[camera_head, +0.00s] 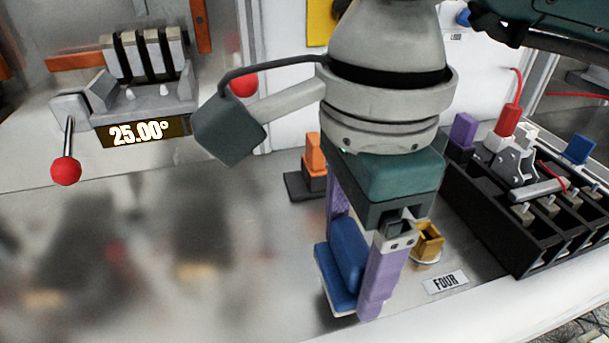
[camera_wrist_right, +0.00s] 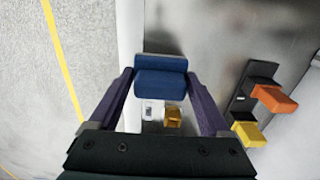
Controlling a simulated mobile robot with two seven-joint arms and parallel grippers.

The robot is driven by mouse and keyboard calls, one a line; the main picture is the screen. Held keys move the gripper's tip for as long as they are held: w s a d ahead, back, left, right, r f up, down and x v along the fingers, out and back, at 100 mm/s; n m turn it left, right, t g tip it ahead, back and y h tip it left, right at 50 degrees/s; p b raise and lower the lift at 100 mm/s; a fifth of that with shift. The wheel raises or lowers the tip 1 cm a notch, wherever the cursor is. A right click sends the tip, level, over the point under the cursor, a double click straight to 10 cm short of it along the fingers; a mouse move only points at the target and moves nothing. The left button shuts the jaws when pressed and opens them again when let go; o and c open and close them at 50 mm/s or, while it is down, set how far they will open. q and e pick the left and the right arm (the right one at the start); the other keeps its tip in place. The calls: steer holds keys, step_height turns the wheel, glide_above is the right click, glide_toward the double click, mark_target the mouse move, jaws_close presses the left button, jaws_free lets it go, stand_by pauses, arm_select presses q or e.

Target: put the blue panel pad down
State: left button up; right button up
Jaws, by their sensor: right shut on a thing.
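The blue panel pad (camera_head: 336,277) is between the purple fingers of my right gripper (camera_head: 356,270), in the lower middle of the head view. The gripper points down and is shut on the pad. One finger shows in front of the pad; the other is mostly hidden behind it. In the right wrist view the pad (camera_wrist_right: 160,82) spans between the two fingertips. The pad is low over the grey metal worktop (camera_head: 230,310); I cannot tell whether it touches. My left gripper is not in view.
A yellow block (camera_head: 428,243) stands just right of the gripper, behind the label FOUR (camera_head: 446,282). An orange block on a dark base (camera_head: 313,168) is behind it. A black rack (camera_head: 520,225) fills the right. The worktop to the left is clear, before a 25.00° display (camera_head: 143,132).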

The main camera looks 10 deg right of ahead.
mark_target(359, 245)
step_height(359, 245, down, 4)
steer(key=shift+r, duration=0.1)
steer(key=o, duration=1)
steer(key=r, duration=0.4)
steer(key=r+b, duration=0.1)
steer(key=r, duration=0.3)
steer(key=shift+s+r, duration=0.2)
steer(key=shift+r, duration=0.55)
steer(key=shift+s, duration=0.1)
